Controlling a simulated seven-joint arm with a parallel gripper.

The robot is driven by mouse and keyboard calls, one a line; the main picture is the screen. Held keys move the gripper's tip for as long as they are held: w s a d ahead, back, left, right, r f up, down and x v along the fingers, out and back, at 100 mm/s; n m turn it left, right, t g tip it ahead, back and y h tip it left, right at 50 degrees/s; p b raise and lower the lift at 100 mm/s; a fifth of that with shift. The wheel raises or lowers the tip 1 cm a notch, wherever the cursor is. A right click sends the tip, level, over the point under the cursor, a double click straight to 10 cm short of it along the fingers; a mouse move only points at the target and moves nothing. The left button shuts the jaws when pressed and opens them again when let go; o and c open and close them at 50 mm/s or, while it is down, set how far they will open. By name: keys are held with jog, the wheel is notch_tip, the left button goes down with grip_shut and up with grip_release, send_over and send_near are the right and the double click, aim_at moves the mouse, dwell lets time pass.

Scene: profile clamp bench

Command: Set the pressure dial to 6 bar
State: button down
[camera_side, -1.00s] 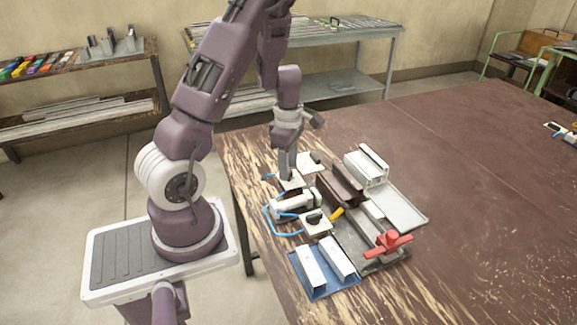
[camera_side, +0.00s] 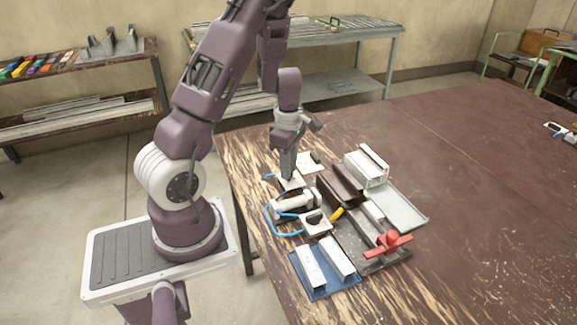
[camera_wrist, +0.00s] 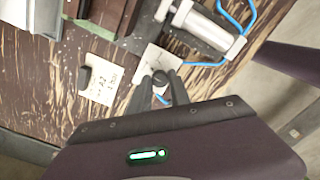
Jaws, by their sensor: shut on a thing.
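My gripper (camera_wrist: 161,88) is shut on a small round dial knob (camera_wrist: 160,77) that stands on a white plate (camera_wrist: 152,59). In the side view my gripper (camera_side: 288,176) points straight down onto this white plate (camera_side: 293,184), by the back of the pneumatic cylinder. The fingers hide much of the knob, and I cannot read its scale or setting. A second white card (camera_wrist: 99,88) with a black knob (camera_wrist: 85,78) and small markings lies to the left in the wrist view, apart from the fingers.
A white cylinder (camera_side: 295,203) with a blue hose (camera_side: 267,212) lies close in front of my gripper. Another plate with a black knob (camera_side: 314,217), a dark clamp rail, a red handle (camera_side: 389,243) and a blue tray (camera_side: 314,285) stand nearer.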

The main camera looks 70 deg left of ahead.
jog(key=m, duration=1)
jog(key=shift+m, duration=0.4)
dwell(0.4)
jog(key=c, duration=1.2)
grip_release()
notch_tip(320, 180, up, 7)
jog(key=shift+r, duration=0.1)
